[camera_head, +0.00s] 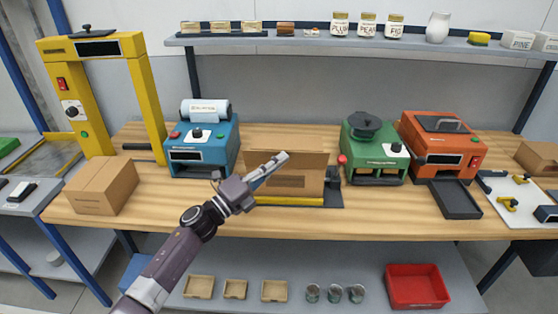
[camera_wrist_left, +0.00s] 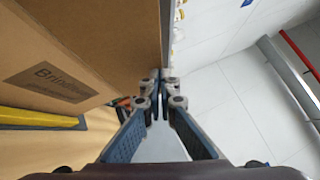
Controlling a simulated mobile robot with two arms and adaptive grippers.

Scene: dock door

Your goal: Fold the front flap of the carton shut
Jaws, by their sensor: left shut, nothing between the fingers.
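The brown carton (camera_head: 308,184) stands in the middle of the bench, behind a yellow bar. Its label shows in the left wrist view (camera_wrist_left: 48,82). A brown panel, apparently the front flap (camera_head: 312,158), stands raised along its top; it also shows in the left wrist view (camera_wrist_left: 105,32). My left gripper (camera_head: 283,158) is shut and empty, its fingertips in front of the flap in the head view. In the left wrist view the fingertips (camera_wrist_left: 160,78) are by the panel's edge; I cannot tell whether they touch it. My right gripper is not in view.
A blue machine (camera_head: 203,148) stands left of the carton, and a green machine (camera_head: 374,150) and an orange machine (camera_head: 441,143) stand right. Another carton (camera_head: 101,188) sits at the bench's left. A yellow frame (camera_head: 146,100) rises behind it. Bare wood lies between that carton and my arm.

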